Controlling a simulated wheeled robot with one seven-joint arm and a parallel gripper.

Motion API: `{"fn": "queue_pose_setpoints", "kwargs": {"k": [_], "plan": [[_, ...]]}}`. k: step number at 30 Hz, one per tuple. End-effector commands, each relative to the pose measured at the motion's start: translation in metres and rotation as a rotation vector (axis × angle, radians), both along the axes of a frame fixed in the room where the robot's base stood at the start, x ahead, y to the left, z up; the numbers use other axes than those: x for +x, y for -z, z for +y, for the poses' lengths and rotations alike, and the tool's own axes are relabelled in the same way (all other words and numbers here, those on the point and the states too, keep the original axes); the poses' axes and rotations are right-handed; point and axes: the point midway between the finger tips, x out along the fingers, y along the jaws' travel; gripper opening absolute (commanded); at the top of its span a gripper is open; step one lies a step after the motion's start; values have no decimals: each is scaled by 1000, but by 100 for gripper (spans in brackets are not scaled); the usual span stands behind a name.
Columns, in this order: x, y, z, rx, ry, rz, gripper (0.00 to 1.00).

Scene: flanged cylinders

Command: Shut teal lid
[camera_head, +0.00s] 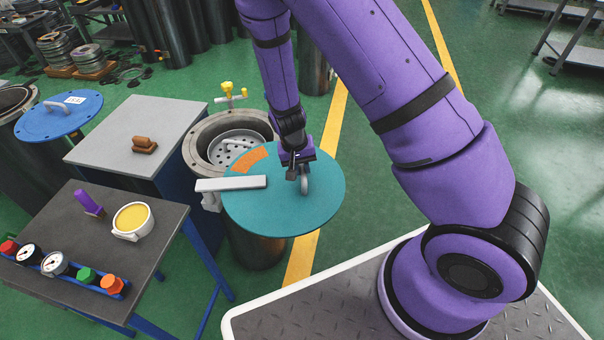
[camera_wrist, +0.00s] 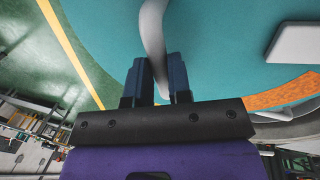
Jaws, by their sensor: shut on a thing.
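The teal lid (camera_head: 265,210) is a round disc with an orange patch and a grey bar on it. It lies swung out to the near right of the open cylinder (camera_head: 205,135), overlapping its rim, so most of the opening with a perforated plate inside shows. My gripper (camera_head: 300,170) is shut on the lid's grey curved handle (camera_head: 305,184). In the wrist view my gripper's dark fingers (camera_wrist: 158,80) sit on either side of the handle (camera_wrist: 153,30), with the teal lid (camera_wrist: 225,50) behind it.
A grey-topped table (camera_head: 185,112) with a brown block stands left of the cylinder. A nearer table (camera_head: 60,215) bears a purple-handled tool, a yellow-filled cup and gauges. A blue lid (camera_head: 60,118) is at far left. A yellow valve (camera_head: 228,90) stands behind the cylinder.

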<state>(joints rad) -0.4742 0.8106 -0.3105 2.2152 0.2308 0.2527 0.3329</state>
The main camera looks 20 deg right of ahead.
Motion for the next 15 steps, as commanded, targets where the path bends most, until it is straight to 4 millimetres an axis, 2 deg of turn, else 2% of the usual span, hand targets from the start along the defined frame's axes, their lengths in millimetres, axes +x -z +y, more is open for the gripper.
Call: {"fn": "queue_pose_setpoints", "kwargs": {"k": [7,15], "plan": [[61,0,-15,0,-204,-3,0],[136,0,-14,0,-462,-4,0]]}}
